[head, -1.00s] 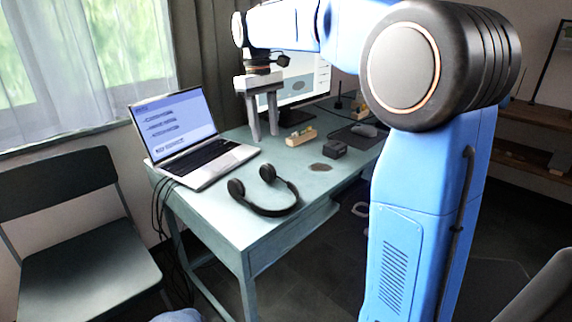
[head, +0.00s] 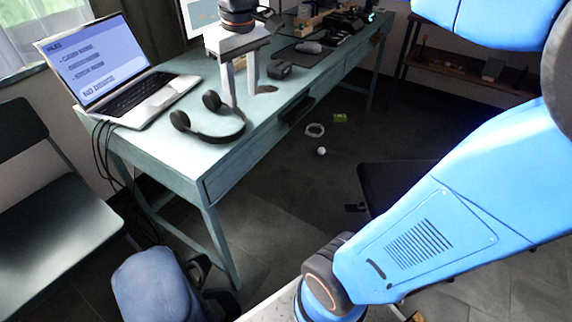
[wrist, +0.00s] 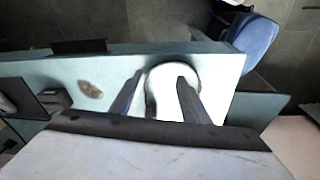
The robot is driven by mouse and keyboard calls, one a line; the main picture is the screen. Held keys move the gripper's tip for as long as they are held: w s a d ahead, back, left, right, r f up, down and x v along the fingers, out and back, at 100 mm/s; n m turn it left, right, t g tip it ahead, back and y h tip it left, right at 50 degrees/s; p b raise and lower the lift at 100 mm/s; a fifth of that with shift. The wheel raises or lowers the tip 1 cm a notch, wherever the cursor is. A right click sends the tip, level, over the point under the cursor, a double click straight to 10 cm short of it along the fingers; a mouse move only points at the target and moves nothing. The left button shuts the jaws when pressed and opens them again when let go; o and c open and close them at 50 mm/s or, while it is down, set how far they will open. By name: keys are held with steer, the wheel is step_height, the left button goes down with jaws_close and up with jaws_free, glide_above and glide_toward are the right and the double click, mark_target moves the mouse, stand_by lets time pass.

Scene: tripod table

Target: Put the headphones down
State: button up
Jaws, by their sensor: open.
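The black headphones (head: 217,139) lie on the pale blue-green desk (head: 165,160), near its front edge, with their ear cups towards the laptop side. My gripper (head: 242,99) is open and points down above the desk, beside and just behind the headphones in the head view. Nothing is held between its two grey fingers. In the wrist view the open fingers (wrist: 161,76) overlap the curved headband, which shows as a thin arc around a bright patch of desk. The gap between fingertips and headphones is hard to judge.
An open laptop (head: 125,85) stands left of the headphones. A dark box (head: 279,70), a mouse (head: 307,47) and a monitor are further back. A dark stain (head: 267,88) marks the desktop. A chair (head: 50,215) stands left, a blue seat (head: 158,285) in front. The desk's front left corner is bare.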

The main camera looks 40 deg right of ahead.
steer(key=s+d+f+m+t, duration=0.1)
steer(key=s+f+m+t, duration=0.1)
steer(key=s+f, duration=1.1)
steer(key=shift+s+d+t, duration=0.2)
steer(key=shift+s+t, duration=0.4)
steer(key=shift+s, duration=0.65)
steer(key=shift+c, duration=1.4)
steer(key=shift+s, duration=0.15)
